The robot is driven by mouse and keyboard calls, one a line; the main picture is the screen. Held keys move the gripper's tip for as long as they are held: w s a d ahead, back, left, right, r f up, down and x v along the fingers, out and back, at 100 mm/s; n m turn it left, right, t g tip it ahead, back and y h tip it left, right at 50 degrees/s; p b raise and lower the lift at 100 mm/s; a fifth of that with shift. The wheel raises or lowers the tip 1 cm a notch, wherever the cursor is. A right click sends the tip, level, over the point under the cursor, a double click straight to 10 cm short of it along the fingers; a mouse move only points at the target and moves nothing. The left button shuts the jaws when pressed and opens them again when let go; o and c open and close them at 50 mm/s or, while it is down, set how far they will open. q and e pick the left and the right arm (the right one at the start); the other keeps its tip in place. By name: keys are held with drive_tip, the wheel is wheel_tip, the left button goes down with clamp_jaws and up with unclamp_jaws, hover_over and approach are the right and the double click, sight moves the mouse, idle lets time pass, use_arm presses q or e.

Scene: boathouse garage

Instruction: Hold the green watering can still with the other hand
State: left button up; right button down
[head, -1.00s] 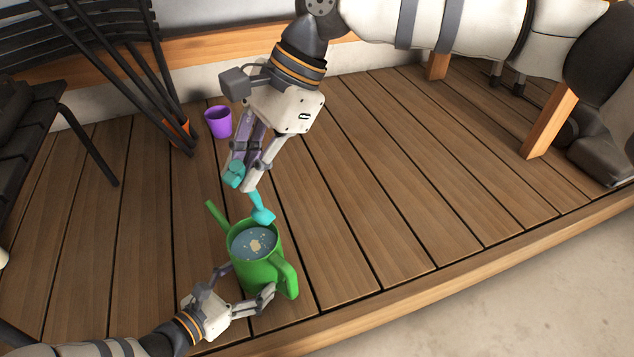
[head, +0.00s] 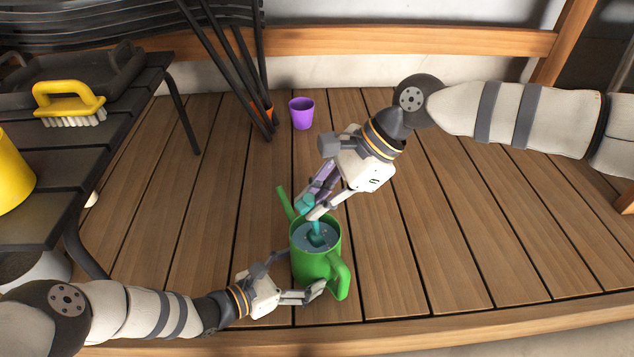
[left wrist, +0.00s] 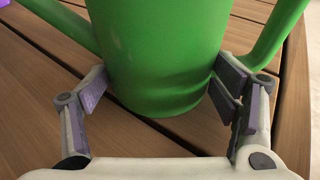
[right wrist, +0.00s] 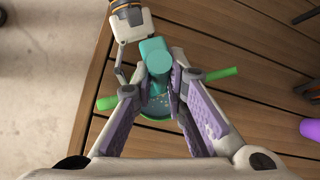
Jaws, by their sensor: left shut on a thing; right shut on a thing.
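The green watering can (head: 318,268) stands upright on the deck boards, with bluish water inside. Its spout points up and left, and its handle is at the lower right. My left gripper (head: 303,275) is shut around the lower body of the can. In the left wrist view, its fingers flank the green wall (left wrist: 160,50). My right gripper (head: 309,210) is above the can's rim, shut on a turquoise tool (head: 317,231). The tool's lower end is down inside the can's opening. The right wrist view shows the tool's thick turquoise end (right wrist: 155,55) between the fingers.
A purple cup (head: 302,114) stands on the deck behind the can. A dark slatted table (head: 130,120) at left carries a yellow brush (head: 69,99), a black tray (head: 80,72) and a yellow container (head: 12,170). Dark poles lean behind. Deck right of the can is clear.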

use_arm(q)
drive_tip(key=shift+s+f, duration=0.1)
use_arm(e)
drive_tip(key=shift+w+d+f, duration=0.1)
drive_tip(key=shift+w+f, duration=0.1)
drive_tip(key=shift+f, duration=0.3)
drive_tip(key=shift+w+a, duration=0.55)
drive_tip(key=shift+a, duration=0.1)
drive_tip(key=shift+s+d+r, duration=0.1)
drive_tip(key=shift+s+d, duration=0.45)
drive_tip(key=shift+s, duration=0.2)
drive_tip(key=shift+w, duration=0.1)
